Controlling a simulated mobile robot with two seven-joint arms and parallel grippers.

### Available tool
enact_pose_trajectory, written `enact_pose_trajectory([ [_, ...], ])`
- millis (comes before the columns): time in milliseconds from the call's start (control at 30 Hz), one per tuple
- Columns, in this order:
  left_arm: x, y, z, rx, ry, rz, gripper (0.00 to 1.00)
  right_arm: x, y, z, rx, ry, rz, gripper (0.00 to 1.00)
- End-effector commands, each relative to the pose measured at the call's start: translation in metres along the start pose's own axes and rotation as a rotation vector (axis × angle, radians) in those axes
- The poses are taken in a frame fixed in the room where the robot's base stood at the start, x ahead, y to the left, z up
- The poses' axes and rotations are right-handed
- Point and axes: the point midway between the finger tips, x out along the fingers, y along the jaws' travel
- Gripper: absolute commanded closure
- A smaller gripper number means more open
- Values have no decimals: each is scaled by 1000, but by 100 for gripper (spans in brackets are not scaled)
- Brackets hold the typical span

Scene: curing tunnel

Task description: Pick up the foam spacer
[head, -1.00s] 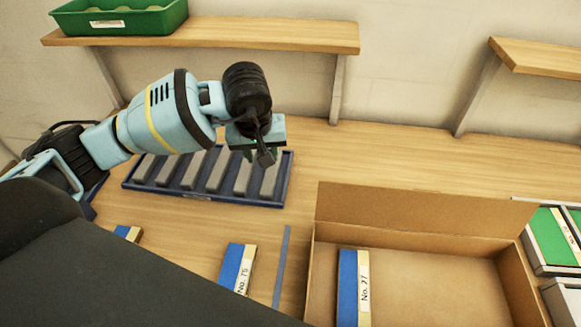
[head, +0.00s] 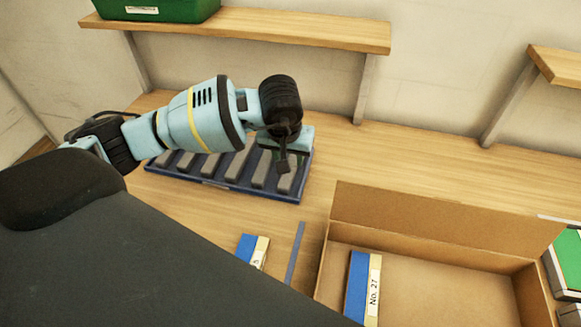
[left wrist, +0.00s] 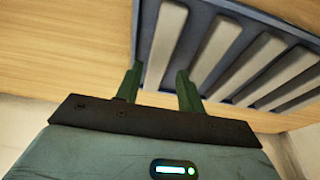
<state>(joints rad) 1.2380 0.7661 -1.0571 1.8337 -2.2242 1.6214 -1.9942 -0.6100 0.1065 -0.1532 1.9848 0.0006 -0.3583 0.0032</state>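Several grey foam spacers lie side by side in a dark blue tray (head: 210,181) on the table, and the tray also shows in the left wrist view (left wrist: 215,98). My left gripper (head: 283,163) is over the tray's right end, pointing down. In the left wrist view its two green fingers (left wrist: 158,82) are apart, and the end foam spacer (left wrist: 168,40) shows between and beyond them. I cannot tell whether the fingers touch it. In the head view that end spacer (head: 288,180) is partly hidden by the gripper. My right gripper is not in view.
An open cardboard box (head: 440,215) at the right holds a blue and cream block (head: 358,285) labelled No. 27. Another such block (head: 247,250) and a thin blue strip (head: 295,252) lie left of it. A wooden shelf (head: 250,27) with a green bin (head: 160,8) hangs behind.

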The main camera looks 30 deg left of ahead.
Motion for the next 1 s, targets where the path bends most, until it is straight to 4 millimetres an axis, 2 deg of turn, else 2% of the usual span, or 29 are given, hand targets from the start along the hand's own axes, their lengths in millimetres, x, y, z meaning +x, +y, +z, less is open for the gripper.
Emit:
enact_pose_trajectory([
  [233,32,2,0,-2,-1,-1,62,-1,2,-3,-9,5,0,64],
  [533,38,1,-1,-1,1,-1,62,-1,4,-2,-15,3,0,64],
  [567,38,1,-1,-1,1,-1,63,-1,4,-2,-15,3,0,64],
  [800,37,1,-1,-1,1,-1,94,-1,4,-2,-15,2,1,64],
  [1000,37,1,-1,-1,1,-1,95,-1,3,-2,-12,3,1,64],
])
